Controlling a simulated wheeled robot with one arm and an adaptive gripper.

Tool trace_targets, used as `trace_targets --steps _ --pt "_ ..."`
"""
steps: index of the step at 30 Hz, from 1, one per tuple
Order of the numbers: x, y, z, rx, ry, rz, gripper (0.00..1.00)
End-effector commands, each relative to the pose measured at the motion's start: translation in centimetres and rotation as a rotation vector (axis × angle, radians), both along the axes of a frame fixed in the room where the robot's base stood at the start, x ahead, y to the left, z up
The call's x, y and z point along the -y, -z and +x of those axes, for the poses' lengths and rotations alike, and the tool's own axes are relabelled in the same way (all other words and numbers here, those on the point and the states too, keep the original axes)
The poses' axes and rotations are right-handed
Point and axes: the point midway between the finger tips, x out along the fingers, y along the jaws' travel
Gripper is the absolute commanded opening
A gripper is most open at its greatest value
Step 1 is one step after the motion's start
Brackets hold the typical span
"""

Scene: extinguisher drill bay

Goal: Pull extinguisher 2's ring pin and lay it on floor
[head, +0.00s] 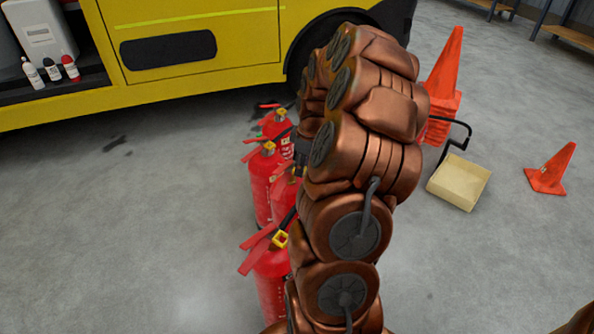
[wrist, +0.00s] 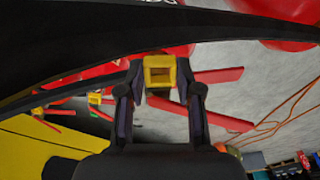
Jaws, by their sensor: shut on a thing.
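Several red fire extinguishers stand in a row on the floor in the head view, partly hidden by my arm. I cannot read numbers, so I cannot tell which is extinguisher 2. Whether the pin is still seated is hidden.
A yellow vehicle (head: 200,75) stands behind the extinguishers. To the right are stacked orange cones (head: 443,75), a beige open box (head: 459,182) and a single cone (head: 552,169). The grey floor at left is clear.

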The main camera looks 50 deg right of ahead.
Motion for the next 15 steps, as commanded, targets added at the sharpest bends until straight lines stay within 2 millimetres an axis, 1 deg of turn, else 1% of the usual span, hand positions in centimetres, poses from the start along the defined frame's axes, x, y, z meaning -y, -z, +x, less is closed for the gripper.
trace_targets --steps 1,3,10,15 --pt "0.00 0.01 0.00 0.000 0.000 0.000 0.07" --pt "0.00 0.01 0.00 0.000 0.000 0.000 0.00" --pt "0.03 0.02 -0.07 0.000 0.000 0.000 0.00" --pt "0.19 0.05 -0.48 -0.001 0.000 0.000 0.00"
